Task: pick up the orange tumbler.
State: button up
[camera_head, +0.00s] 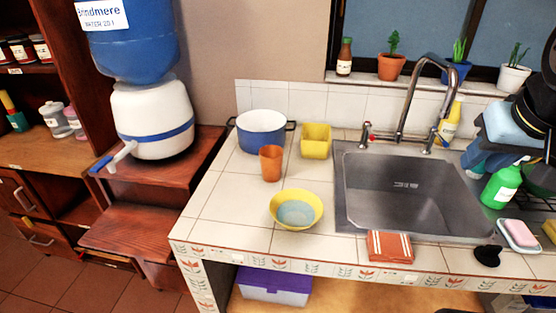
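The orange tumbler (270,164) stands upright on the white tiled counter (222,200). It is just in front of a blue and white pot (252,138) and overlaps the pot's lower right side in the picture. I cannot tell whether the two touch. A yellow square container (316,141) stands to its right and a little behind. A yellow bowl with a pale blue inside (278,205) is in front of it, to the right. My gripper is not in view.
The steel sink (400,195) with its tall faucet (410,90) lies to the right. A folded orange cloth (390,246) is at the counter's front edge. The water dispenser (150,120) stands left of the counter. Tiles left of the tumbler and bowl are clear.

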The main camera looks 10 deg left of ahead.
aim_at(271, 165)
jog(key=z, duration=0.75)
jog(key=i, duration=0.1)
jog(key=u, duration=2.9)
jog(key=k, duration=1.2)
jog(key=z, duration=0.15)
jog(key=i, duration=1)
jog(key=z, duration=0.15)
